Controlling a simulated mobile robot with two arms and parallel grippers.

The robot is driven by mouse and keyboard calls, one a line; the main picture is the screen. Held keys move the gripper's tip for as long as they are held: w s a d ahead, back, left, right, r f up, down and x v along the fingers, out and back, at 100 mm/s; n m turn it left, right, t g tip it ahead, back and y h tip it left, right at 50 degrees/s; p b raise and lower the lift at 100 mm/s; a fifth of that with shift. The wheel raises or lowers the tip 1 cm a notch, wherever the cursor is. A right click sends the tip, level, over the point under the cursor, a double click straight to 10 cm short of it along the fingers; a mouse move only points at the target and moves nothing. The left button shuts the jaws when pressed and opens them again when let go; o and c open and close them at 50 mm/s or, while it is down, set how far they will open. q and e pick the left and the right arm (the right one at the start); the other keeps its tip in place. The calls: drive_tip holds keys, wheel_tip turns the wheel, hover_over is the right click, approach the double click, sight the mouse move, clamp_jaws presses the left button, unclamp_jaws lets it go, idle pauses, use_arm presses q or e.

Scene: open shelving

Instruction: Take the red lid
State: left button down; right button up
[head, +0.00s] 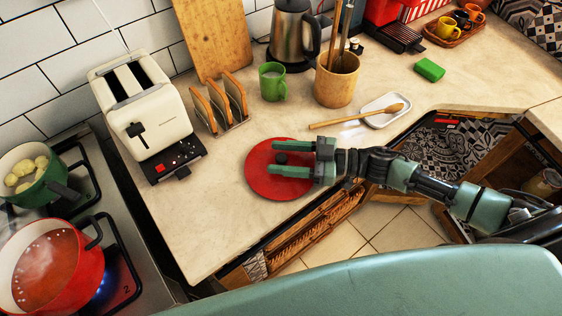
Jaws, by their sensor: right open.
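The red lid (262,184) lies flat on the worktop near its front edge. It is round and has a dark knob (282,159) near its middle. My right gripper (277,158) reaches in from the right over the lid. Its two green fingers are apart, one on each side of the knob. I cannot tell whether they touch the knob. The gripper and its fingers hide the right part of the lid. My left gripper is not in view.
A cream toaster (150,110), a toast rack (222,104), a green mug (272,82) and a utensil crock (337,80) stand behind. A spoon rest (378,118) lies right. A steaming red pot (60,262) and a green pot (52,188) sit on the hob, flame lit.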

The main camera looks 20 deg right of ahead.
clamp_jaws()
drive_tip(key=shift+a, duration=0.1)
drive_tip(key=shift+r, duration=0.15)
